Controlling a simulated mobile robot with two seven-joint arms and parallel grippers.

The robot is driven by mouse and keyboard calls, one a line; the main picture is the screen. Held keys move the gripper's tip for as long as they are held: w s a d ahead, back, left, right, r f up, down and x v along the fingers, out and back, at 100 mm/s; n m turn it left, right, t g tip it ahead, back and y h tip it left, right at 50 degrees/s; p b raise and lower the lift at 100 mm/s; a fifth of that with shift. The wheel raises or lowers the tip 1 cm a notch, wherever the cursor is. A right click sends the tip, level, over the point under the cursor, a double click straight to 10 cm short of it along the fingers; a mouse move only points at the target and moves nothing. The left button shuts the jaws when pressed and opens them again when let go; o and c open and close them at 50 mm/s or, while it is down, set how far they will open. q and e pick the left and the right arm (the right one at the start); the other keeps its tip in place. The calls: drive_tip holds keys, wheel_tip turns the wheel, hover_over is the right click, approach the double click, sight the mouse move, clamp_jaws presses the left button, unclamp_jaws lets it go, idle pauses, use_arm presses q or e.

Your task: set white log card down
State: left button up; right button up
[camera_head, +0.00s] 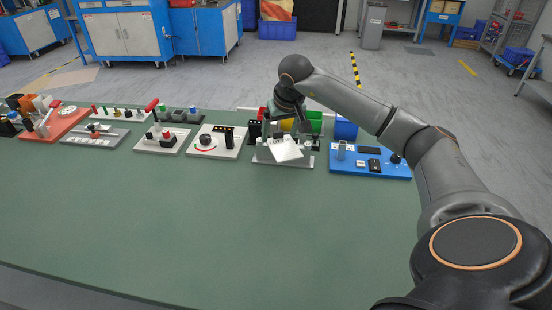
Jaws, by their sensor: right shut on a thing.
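The white log card (286,150) is a pale flat piece, held tilted over the grey sorter base (300,163) at the back of the green table. My right gripper (283,131) reaches in from the right and is shut on the card. The card covers part of the base behind it, and the gripper's fingertips are small and partly hidden. I cannot tell whether the card touches the base. My left gripper is not in view.
A blue panel (390,171) stands right of the base, and a grey dial board (216,153) stands left of it. Red, yellow, green (315,120) and blue bins stand behind. The front of the green table (200,230) is clear.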

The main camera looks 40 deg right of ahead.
drive_tip(key=d+r+m+b, duration=0.1)
drive_tip(key=d+r+b, duration=0.1)
drive_tip(key=d+r, duration=0.3)
drive_tip(key=b, duration=0.2)
hover_over(272, 185)
drive_tip(key=d, duration=0.4)
drive_tip(key=f, duration=0.5)
drive_tip(key=shift+w+a, duration=0.1)
drive_tip(key=shift+w, duration=0.25)
drive_tip(key=a+f, duration=0.1)
drive_tip(key=f, duration=0.1)
drive_tip(key=s+a+f+b, duration=0.1)
drive_tip(key=a+f, duration=0.1)
drive_tip(key=shift+s+a, duration=0.1)
drive_tip(key=shift+s, duration=0.1)
drive_tip(key=shift+s+a+f, duration=0.15)
drive_tip(key=shift+a+f, duration=0.2)
drive_tip(key=shift+f, duration=0.1)
drive_tip(key=f, duration=0.1)
drive_tip(key=f+b, duration=0.1)
drive_tip(key=f, duration=0.1)
drive_tip(key=shift+s+a+f, duration=0.15)
drive_tip(key=shift+a+f, duration=0.05)
drive_tip(key=shift+a, duration=0.15)
drive_tip(key=shift+f, duration=0.2)
drive_tip(key=shift+f, duration=0.1)
drive_tip(key=o, duration=1.1)
